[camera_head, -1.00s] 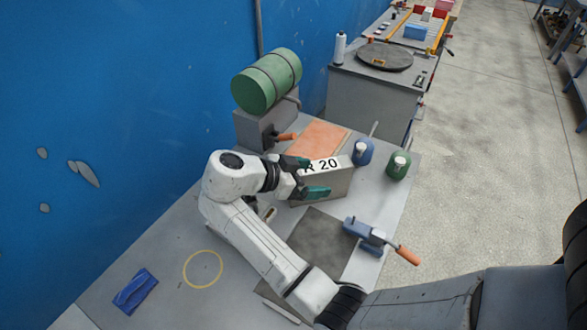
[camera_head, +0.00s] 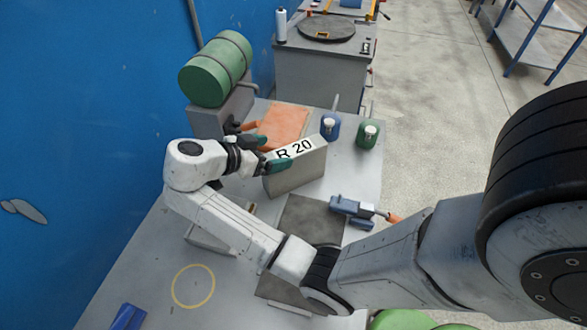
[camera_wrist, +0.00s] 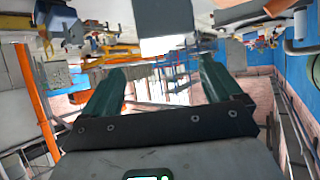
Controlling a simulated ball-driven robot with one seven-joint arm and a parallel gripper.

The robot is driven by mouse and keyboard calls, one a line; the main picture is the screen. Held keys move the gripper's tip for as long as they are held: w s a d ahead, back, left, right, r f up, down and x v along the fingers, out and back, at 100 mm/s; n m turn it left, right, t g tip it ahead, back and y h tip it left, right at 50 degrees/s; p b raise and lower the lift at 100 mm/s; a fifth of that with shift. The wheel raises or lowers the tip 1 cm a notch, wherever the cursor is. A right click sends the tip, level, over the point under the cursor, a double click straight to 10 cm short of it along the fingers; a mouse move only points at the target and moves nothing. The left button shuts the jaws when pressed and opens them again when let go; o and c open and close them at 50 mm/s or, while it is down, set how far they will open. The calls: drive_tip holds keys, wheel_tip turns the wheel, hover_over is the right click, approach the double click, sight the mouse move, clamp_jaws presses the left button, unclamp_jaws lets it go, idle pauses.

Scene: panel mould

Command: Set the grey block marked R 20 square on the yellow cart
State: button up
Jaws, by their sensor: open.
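The grey block marked R 20 (camera_head: 298,172) stands upright on the grey worktable, its white label on top facing my head camera. My gripper (camera_head: 265,153) is at the block's left end, open. Its near teal finger overlaps the left end of the label in the head view; I cannot tell whether it touches. The wrist view shows both teal fingers (camera_wrist: 160,88) spread apart with nothing clearly between them.
A green drum (camera_head: 215,68) lies behind the gripper. A blue clamp (camera_head: 352,208) is at the front right. Open floor (camera_head: 425,90) lies right of the table.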

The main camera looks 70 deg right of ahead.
sight(290, 152)
drive_tip(key=shift+x, duration=0.8)
drive_tip(key=shift+p+x, duration=1.1)
drive_tip(key=shift+x, duration=1.3)
drive_tip(key=shift+a+f, duration=0.2)
drive_tip(key=shift+c, duration=0.2)
clamp_jaws()
